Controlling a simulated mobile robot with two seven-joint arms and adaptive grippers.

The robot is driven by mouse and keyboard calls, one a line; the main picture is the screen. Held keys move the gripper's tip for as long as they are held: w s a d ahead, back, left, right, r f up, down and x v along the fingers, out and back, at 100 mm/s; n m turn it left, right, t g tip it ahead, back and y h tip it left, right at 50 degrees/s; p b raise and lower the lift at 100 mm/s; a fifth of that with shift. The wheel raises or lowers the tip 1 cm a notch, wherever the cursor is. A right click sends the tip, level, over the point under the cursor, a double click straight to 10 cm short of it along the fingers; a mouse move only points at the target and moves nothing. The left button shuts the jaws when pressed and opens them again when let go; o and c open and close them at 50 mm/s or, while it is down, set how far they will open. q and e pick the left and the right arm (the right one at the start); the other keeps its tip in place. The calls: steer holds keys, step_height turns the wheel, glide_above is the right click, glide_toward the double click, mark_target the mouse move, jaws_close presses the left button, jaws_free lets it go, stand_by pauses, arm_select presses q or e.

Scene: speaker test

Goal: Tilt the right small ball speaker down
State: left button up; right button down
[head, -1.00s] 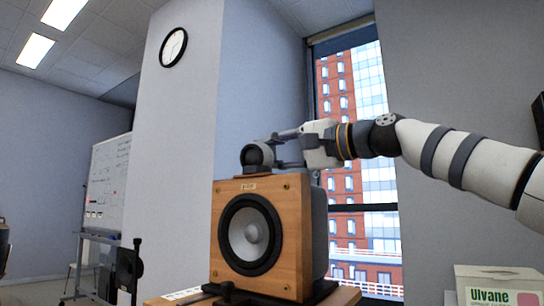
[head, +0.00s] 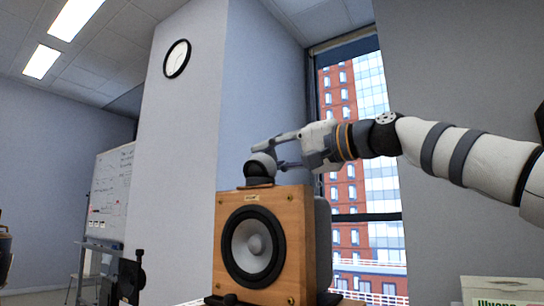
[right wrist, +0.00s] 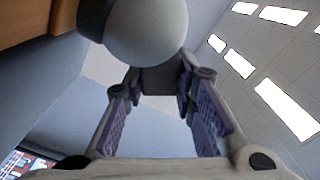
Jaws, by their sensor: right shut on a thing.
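The small ball speaker (head: 259,165) is a dark round ball on a small base on top of a large wooden box speaker (head: 242,268). My right gripper (head: 268,156) comes from the right, its fingers sloping down to the left. One finger reaches over the ball's top and the other lies lower, on its right side. The gripper is shut on the ball. In the right wrist view the ball (right wrist: 150,28) fills the top middle, at the far end of the purple-padded fingers (right wrist: 160,95). The fingertips' contact is partly hidden. My left gripper is out of view.
The wooden speaker stands in front of a wall corner and a window (head: 352,130). A white box (head: 500,290) is at the lower right. A whiteboard (head: 111,190) and dark stand (head: 130,278) are at the left. Space above the ball is clear.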

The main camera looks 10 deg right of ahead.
steer(key=c, duration=1.3)
jaws_free()
steer(key=v, duration=1.2)
